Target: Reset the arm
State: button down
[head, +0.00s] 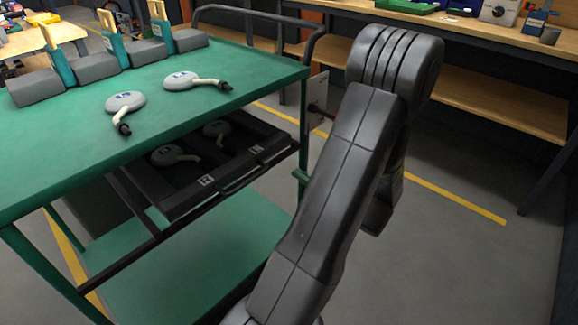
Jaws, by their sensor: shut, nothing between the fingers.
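My arm (325,200) rises from the bottom middle of the head view, leaning right, up to a thick ribbed joint (395,65) near the top. Beyond that joint the arm folds back down behind the upper link. A dark lower part of it (378,212) shows just right of the link. I cannot make out my gripper or its fingers; they are hidden behind the arm. Nothing is seen touching the arm.
A green cart (240,85) stands at the left. A black tray below (190,205) holds similar pieces. A wooden bench (500,40) runs behind; floor at right is clear.

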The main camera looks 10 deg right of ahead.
aim_at(267, 156)
jog(key=shift+v, duration=2)
jog(key=b+x, duration=0.1)
jog(key=x, duration=1.3)
jog(key=shift+a, duration=0.15)
